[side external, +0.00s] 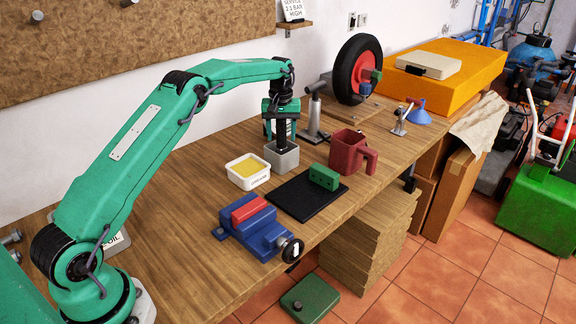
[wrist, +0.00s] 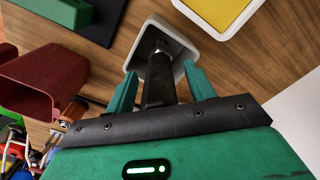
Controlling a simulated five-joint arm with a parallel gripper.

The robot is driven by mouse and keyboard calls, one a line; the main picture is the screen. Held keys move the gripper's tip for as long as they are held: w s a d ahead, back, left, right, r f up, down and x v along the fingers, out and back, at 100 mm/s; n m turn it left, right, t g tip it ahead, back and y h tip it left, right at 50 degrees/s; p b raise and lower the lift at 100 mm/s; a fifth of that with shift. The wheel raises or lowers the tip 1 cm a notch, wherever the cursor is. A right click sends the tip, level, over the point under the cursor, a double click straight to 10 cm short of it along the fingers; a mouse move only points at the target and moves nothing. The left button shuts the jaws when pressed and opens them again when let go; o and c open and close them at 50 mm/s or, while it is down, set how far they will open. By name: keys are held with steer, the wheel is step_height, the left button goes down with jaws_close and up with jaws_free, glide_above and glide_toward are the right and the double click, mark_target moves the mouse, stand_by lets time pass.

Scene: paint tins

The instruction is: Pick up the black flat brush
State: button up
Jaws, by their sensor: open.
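The black flat brush (wrist: 158,78) stands with its metal collar down in a small grey square pot. The pot (side external: 283,160) is on the wooden bench in the side external view, and its pale rim (wrist: 185,42) shows in the wrist view. My gripper (wrist: 161,88) is open, with one green finger on each side of the brush and a gap to each. In the side external view my gripper (side external: 281,128) is directly above the pot, and the dark brush shows between it and the pot. The lower end of the brush is hidden inside the pot.
A white tub with yellow contents (side external: 248,170) is close left of the pot. A red mug (side external: 346,152) is at the right. A green block (side external: 323,177) sits on a black mat (side external: 298,201) in front. A blue and red vise (side external: 254,226) is near the bench edge.

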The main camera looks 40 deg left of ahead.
steer(key=shift+c, duration=0.2)
steer(key=c, duration=1)
steer(key=shift+r, duration=0.15)
steer(key=shift+r, duration=4.9)
